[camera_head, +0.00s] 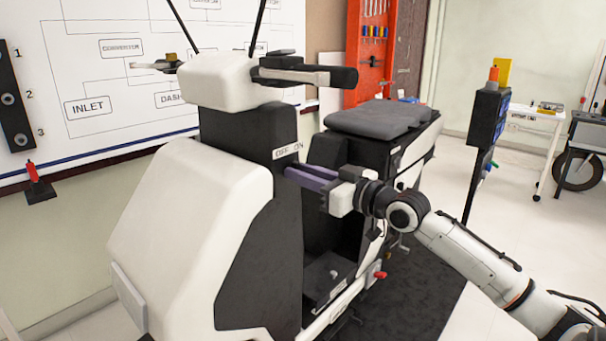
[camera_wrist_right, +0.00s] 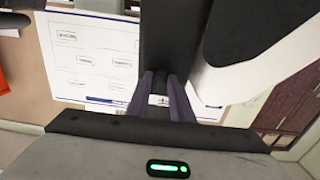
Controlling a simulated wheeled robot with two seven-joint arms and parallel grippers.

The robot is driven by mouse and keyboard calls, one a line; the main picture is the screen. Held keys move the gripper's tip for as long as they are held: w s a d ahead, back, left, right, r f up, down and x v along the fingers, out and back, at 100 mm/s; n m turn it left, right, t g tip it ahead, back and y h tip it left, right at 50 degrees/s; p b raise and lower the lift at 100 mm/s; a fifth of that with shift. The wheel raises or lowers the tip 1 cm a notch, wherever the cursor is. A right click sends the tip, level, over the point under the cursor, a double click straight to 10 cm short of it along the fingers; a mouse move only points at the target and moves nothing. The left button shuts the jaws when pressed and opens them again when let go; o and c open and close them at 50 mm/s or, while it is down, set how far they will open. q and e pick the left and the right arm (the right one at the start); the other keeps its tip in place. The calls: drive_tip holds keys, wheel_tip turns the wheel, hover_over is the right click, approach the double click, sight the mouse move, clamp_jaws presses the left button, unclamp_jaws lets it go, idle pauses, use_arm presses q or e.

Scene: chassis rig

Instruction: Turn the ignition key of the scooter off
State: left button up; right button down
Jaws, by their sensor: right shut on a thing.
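The white and black scooter (camera_head: 190,230) stands in the middle of the head view. An OFF ON label (camera_head: 288,150) is on its black steering column, below the handlebar. My right gripper (camera_head: 288,172) reaches in from the right, its purple fingers against the column just under the label. The fingers also show in the right wrist view (camera_wrist_right: 163,90), close together. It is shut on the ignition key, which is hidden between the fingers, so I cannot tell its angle. My left gripper is not in view.
The handlebar grip (camera_head: 335,76) is above my right gripper and the dark seat (camera_head: 378,118) is behind it. A dark post with a screen (camera_head: 487,115) stands to the right. A whiteboard (camera_head: 85,95) is behind the scooter. Open floor lies at the right.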

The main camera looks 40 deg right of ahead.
drive_tip(key=c, duration=1.8)
unclamp_jaws()
drive_tip(key=shift+s, duration=0.15)
drive_tip(key=s+b, duration=0.1)
drive_tip(key=s, duration=0.9)
drive_tip(key=shift+d, duration=0.4)
